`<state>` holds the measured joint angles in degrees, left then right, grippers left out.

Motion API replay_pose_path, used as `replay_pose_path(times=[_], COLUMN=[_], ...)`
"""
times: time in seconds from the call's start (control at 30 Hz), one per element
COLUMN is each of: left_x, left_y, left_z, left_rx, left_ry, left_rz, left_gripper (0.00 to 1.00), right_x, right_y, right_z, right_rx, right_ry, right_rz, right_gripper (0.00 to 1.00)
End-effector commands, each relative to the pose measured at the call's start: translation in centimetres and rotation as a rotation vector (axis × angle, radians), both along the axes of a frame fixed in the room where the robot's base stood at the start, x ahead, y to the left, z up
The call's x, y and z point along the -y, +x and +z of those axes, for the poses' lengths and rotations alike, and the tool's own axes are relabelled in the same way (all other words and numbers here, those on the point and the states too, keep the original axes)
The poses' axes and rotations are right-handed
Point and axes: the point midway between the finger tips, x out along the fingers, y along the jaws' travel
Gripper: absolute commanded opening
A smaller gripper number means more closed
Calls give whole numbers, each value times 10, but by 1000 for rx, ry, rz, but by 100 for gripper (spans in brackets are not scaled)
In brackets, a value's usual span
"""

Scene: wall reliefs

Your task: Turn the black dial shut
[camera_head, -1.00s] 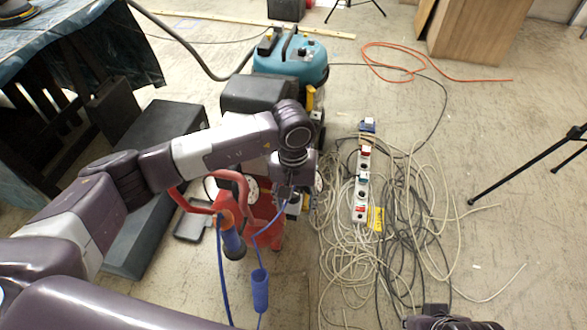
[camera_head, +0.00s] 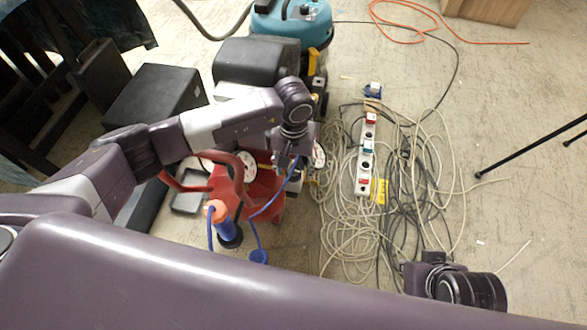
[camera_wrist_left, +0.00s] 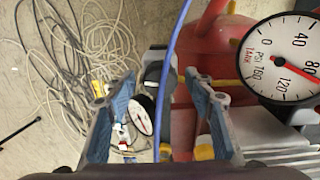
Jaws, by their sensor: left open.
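In the left wrist view a dark knob, which looks like the black dial (camera_wrist_left: 153,72), sits on the red compressor (camera_wrist_left: 225,45) between my finger tips. A blue hose (camera_wrist_left: 166,75) passes in front of it. My left gripper (camera_wrist_left: 150,88) is open, its blue-padded fingers on either side of the dial; I cannot tell if they touch it. In the head view my left gripper (camera_head: 287,160) is over the compressor (camera_head: 262,195) and hides the dial. My right arm's end (camera_head: 428,275) shows at the lower right; its fingers cannot be made out.
A white pressure gauge (camera_wrist_left: 284,62) is beside the right finger, and another gauge (camera_wrist_left: 140,116) shows between the fingers. Tangled cables and a power strip (camera_head: 365,165) lie right of the compressor. A teal vacuum (camera_head: 292,25) and black boxes (camera_head: 155,95) stand behind and left.

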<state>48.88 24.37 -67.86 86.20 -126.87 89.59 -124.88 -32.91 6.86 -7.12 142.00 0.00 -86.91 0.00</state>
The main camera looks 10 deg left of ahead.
Motion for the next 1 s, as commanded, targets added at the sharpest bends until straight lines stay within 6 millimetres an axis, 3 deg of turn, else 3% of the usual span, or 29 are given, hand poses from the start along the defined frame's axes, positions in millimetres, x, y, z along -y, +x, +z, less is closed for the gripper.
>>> replay_pose_path(times=[0.27,0.63,1.0], left_x=[0,0,-1], left_y=[0,0,1], left_z=[-2,-2,-2], left_rx=[0,0,1], left_ry=[0,0,1], left_rz=[0,1,64], left_gripper=[49,8,7], right_x=[-1,0,-2], right_y=[2,1,8], right_z=[0,0,1], right_rx=[6,5,31], right_ry=[1,1,6], right_rz=[0,0,2], right_gripper=[0,0,0])
